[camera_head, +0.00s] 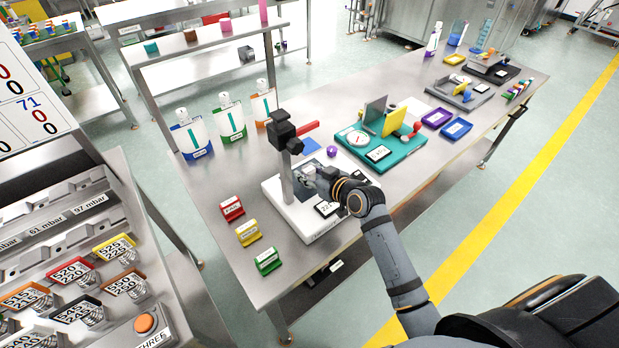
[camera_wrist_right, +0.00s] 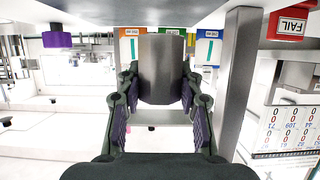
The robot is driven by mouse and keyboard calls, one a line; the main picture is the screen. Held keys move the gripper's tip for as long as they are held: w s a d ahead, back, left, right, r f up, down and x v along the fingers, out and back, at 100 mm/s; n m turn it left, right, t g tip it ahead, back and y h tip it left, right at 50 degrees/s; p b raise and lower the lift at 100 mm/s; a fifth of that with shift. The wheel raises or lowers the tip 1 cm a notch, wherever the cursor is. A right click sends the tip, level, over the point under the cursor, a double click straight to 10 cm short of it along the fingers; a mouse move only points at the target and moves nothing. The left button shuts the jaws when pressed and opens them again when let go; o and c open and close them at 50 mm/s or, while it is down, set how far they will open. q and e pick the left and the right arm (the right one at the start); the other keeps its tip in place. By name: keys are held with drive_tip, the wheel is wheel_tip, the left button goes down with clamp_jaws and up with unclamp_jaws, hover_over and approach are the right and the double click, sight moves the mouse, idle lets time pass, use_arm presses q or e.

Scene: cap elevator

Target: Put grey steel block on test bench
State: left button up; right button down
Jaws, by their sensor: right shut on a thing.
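The test bench (camera_head: 286,215) is a white base on the long steel table, with a steel column, a black head (camera_head: 284,128), a red lever and a small display. My right gripper (camera_head: 318,178) is low over its base, beside the column. In the right wrist view, my right gripper (camera_wrist_right: 160,92) is shut on the grey steel block (camera_wrist_right: 162,65), a smooth cylinder between its purple-padded fingers. The end of the block lies close to a grey surface; I cannot tell if they touch. In the head view the gripper largely hides the block. My left gripper is not in view.
Red, yellow and green label holders (camera_head: 247,232) stand left of the bench. A teal tray (camera_head: 381,152) with a dial and a yellow plate is to its right. Three bottles (camera_head: 231,122) stand behind. The column (camera_wrist_right: 240,80) is close beside the gripper in the wrist view.

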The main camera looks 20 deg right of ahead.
wheel_tip(320, 180, down, 2)
drive_tip(key=shift+w, duration=0.1)
drive_tip(key=shift+d, duration=0.1)
drive_tip(key=shift+f, duration=0.2)
drive_tip(key=c, duration=0.9)
unclamp_jaws()
drive_tip(key=shift+o, duration=0.2)
drive_tip(key=shift+f, duration=0.1)
drive_tip(key=v, duration=1)
drive_tip(key=shift+w+d+r, duration=0.15)
drive_tip(key=shift+d+r, duration=0.05)
drive_tip(key=shift+r, duration=0.15)
drive_tip(key=shift+o, duration=0.4)
drive_tip(key=shift+s+r, duration=0.2)
drive_tip(key=shift+s, duration=0.1)
